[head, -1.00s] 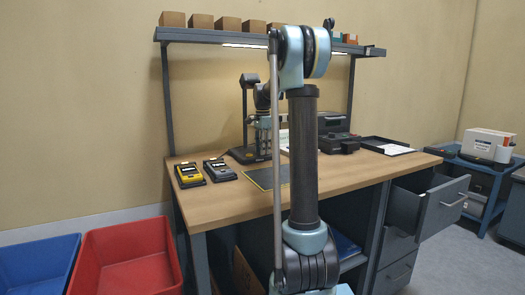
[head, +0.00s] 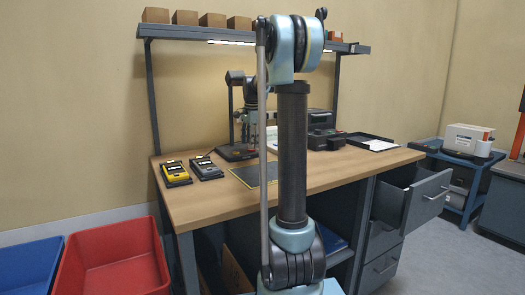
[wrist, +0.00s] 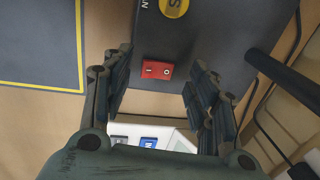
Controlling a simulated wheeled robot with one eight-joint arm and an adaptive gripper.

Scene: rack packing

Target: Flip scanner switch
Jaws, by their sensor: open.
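In the wrist view the scanner's red rocker switch (wrist: 157,70), marked I and O, sits on the near edge of its dark base (wrist: 215,40). A yellow round label is beside it. My gripper (wrist: 159,62) is open, with one finger on each side of the switch and nothing held. I cannot tell if the fingers touch the base. In the head view the scanner's base (head: 237,153) and stand are on the desk near the back. My arm hides part of them, and the switch cannot be made out there.
A dark mat (head: 243,178) with a yellow border lies beside the scanner on the desk. A yellow device (head: 175,172) and a grey device (head: 205,168) lie to its left. A dark tray (head: 350,137) is on the right. A drawer (head: 428,199) stands open. A red bin (head: 110,265) is at lower left.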

